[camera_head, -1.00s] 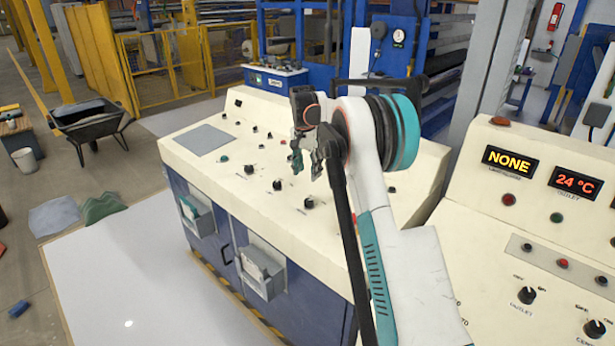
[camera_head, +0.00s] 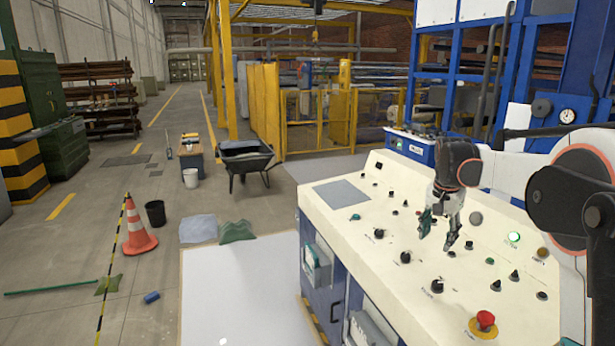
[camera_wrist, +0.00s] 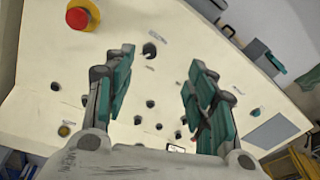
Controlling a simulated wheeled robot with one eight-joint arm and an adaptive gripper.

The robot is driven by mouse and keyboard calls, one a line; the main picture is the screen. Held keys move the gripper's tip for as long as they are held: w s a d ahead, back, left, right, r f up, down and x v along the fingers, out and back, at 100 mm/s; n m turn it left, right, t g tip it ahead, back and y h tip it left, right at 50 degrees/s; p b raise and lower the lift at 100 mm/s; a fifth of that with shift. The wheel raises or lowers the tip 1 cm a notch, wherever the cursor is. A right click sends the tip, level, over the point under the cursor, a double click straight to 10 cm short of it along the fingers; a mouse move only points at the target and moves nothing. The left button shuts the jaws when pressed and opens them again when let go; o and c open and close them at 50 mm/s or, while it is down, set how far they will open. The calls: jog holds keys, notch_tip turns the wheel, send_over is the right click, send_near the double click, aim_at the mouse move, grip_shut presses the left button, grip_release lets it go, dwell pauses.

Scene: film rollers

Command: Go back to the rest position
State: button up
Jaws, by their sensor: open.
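My gripper (camera_head: 438,230) is open and empty, with its teal-padded fingers pointing down above the cream control console (camera_head: 345,220). In the wrist view the two fingers (camera_wrist: 158,90) stand apart with nothing between them, and the console's knobs show below. My white and black arm reaches in from the right in the head view. I cannot tell the exact height of the fingertips over the panel.
A red emergency button (camera_head: 484,322) and a lit green button (camera_head: 514,237) are on the console. A traffic cone (camera_head: 137,232), a black bucket (camera_head: 155,213) and a wheelbarrow (camera_head: 246,158) stand on the floor to the left.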

jog(key=s+a+r+n+t, duration=0.25)
jog(key=s+a, duration=0.25)
jog(key=s, duration=0.5)
jog(key=s+a+r+n+t, duration=0.1)
jog(key=s+a+r+n, duration=0.3)
jog(key=s, duration=0.5)
jog(key=s+a+f+n+t, duration=0.1)
jog(key=s+a+f, duration=0.2)
jog(key=s, duration=0.6)
jog(key=s+a+f+n+t, duration=0.1)
jog(key=s+a+f, duration=0.3)
jog(key=s, duration=0.5)
jog(key=shift+s+f+n+y, duration=0.15)
jog(key=shift+f+n+y, duration=0.25)
jog(key=shift+f+n, duration=0.25)
